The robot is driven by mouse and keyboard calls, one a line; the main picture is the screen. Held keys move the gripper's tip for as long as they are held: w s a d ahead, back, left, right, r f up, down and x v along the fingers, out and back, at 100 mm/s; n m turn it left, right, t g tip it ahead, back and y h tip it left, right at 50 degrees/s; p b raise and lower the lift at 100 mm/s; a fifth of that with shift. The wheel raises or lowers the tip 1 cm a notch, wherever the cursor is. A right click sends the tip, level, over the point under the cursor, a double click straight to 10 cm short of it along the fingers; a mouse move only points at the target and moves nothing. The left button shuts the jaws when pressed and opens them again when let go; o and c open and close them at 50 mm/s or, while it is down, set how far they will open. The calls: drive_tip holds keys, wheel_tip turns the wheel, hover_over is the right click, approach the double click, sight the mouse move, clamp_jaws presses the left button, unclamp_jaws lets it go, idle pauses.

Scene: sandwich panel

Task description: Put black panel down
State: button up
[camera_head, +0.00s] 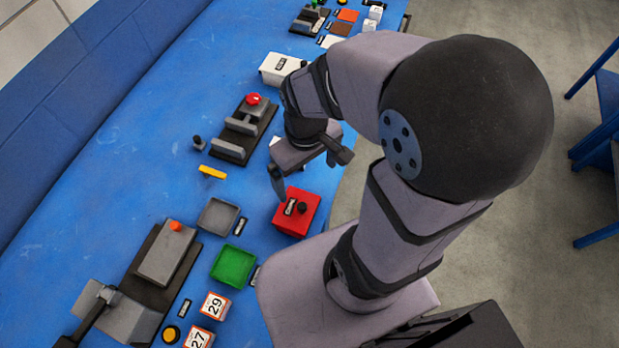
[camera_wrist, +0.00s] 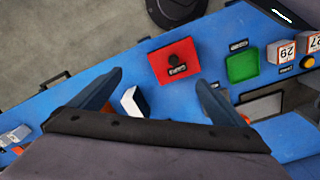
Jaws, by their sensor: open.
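I cannot pick out a separate black panel with certainty in either view. A small white block (camera_wrist: 138,100) with a dark side lies below, near the left finger. Whether that dark side is the panel I cannot tell. My arm and gripper hide part of the table in the head view.
A red box (camera_head: 312,211) with a black knob stands near the gripper. A green tray (camera_head: 232,266) and a grey tray (camera_head: 218,216) sit nearby. A white box (camera_head: 278,67), a yellow bar (camera_head: 212,172) and a fixture with a red button (camera_head: 253,99) are also on the blue table (camera_head: 150,130).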

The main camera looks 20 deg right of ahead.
drive_tip(key=shift+s+f+m, duration=0.1)
drive_tip(key=shift+s+m, duration=0.75)
drive_tip(key=shift+m, duration=0.55)
